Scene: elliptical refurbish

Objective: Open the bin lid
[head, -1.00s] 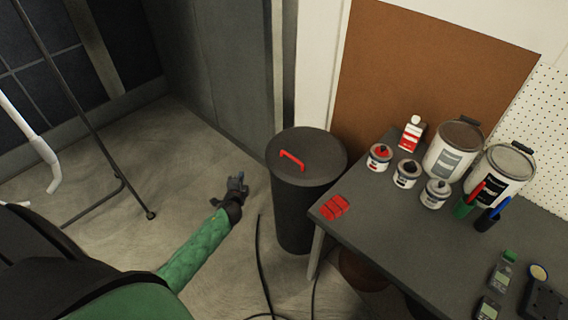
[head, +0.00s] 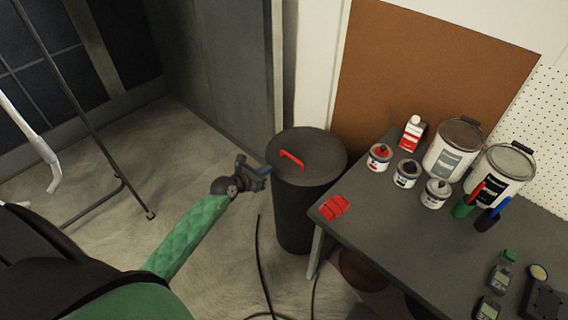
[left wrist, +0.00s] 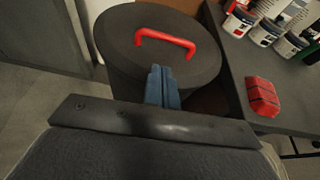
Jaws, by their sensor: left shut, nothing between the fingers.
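The dark cylindrical bin (head: 295,215) stands on the floor left of the workbench. Its round lid (head: 322,155) is on top and closed, with a red handle (head: 292,159) across it. My left gripper (head: 268,171) is shut and empty, just left of the lid's edge in the head view. In the left wrist view its blue fingers (left wrist: 163,88) are together and point at the near side of the lid (left wrist: 115,35). The red handle (left wrist: 165,40) lies beyond the fingertips, apart from them. My right gripper is not in view.
A grey cabinet (head: 220,70) stands behind. A black cable (head: 260,270) lies on the floor.

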